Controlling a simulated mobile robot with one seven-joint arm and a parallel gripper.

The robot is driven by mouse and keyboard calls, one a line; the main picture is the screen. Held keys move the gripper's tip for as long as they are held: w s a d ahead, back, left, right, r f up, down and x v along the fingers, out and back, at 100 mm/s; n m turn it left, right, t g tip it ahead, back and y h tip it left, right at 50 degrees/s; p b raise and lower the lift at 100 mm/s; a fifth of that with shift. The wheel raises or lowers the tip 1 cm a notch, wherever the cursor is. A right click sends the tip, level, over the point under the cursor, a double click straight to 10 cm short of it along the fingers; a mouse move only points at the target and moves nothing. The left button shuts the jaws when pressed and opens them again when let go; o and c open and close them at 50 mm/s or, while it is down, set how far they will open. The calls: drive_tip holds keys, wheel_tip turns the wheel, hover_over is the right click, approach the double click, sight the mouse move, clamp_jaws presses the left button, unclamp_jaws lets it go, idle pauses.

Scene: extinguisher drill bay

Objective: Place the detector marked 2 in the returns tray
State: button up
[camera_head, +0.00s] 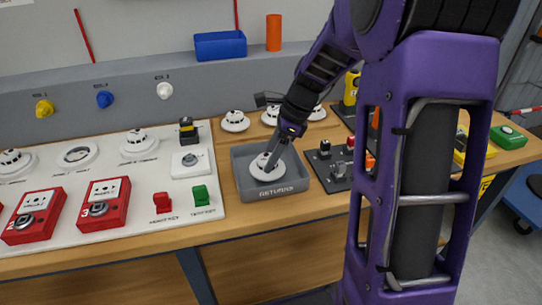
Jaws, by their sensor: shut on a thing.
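The grey returns tray (276,193) stands on the wooden bench, its front wall lettered "RETURNS". A white round detector (262,172) is inside the tray, near its middle. My gripper (270,163) reaches down into the tray from the upper right and is shut on this detector. The fingers cover part of it, and I cannot read a number on it. I cannot tell whether it touches the tray floor.
Several white detectors, including one (235,121), stand behind the tray. The white panel (140,215) at left carries red call points (104,203) and round bases or detectors. A dark switch board (325,170) lies close right of the tray. A blue bin (220,46) stands on the ledge behind.

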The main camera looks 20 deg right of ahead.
drive_tip(key=shift+f, duration=0.15)
drive_tip(key=o, duration=1.4)
drive_tip(key=shift+o, duration=0.2)
drive_tip(key=p+v, duration=0.2)
drive_tip(key=v, duration=1)
drive_tip(key=shift+r, duration=0.2)
